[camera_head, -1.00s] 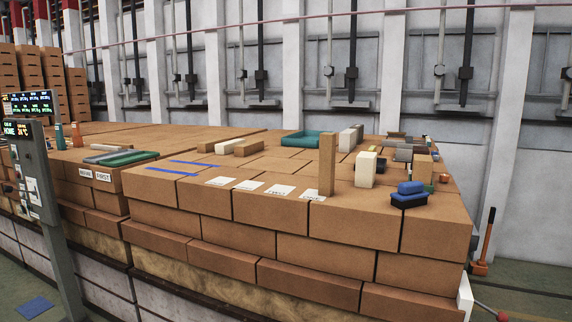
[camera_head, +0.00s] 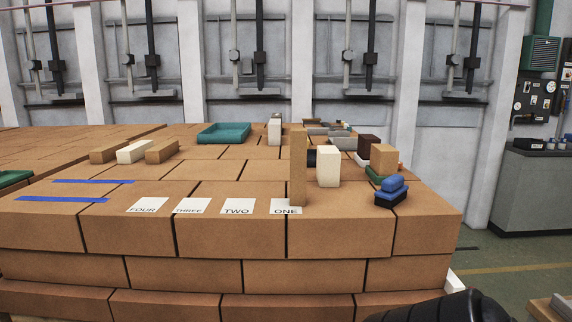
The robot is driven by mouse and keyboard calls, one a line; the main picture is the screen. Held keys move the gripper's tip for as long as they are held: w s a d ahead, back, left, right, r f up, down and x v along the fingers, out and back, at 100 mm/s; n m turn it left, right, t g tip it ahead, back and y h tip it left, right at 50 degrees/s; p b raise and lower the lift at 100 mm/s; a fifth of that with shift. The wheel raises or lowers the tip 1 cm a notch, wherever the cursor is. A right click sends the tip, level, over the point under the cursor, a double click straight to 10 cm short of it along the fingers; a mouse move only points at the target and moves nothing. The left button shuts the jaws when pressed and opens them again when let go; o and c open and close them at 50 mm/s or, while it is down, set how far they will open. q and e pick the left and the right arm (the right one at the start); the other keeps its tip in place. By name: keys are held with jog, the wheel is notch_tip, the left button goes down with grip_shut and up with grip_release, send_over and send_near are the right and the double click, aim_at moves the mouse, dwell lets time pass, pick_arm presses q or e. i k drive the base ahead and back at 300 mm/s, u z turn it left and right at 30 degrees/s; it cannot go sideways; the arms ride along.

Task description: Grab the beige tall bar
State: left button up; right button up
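A tall, narrow beige-tan bar (camera_head: 298,168) stands upright near the front edge of the brick stack (camera_head: 340,228). Its foot is at the white card marked ONE (camera_head: 285,207) and covers part of it. A shorter cream-white block (camera_head: 328,166) stands just right of and behind the bar, close to it. Neither of my grippers is in view. A dark rounded shape at the bottom right edge seems to be part of my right arm; its gripper does not show.
Cards marked TWO (camera_head: 238,206), THREE (camera_head: 192,206) and FOUR (camera_head: 147,205) lie left of the bar. A blue-and-black brush-like object (camera_head: 391,192) lies to its right. A teal tray (camera_head: 224,133) and several blocks stand farther back. The front left surface is mostly clear.

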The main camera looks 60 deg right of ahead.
aim_at(299, 136)
jog(key=z, duration=0.75)
jog(key=i, duration=0.8)
jog(key=z, duration=0.95)
jog(key=i, duration=0.4)
jog(key=u, duration=0.1)
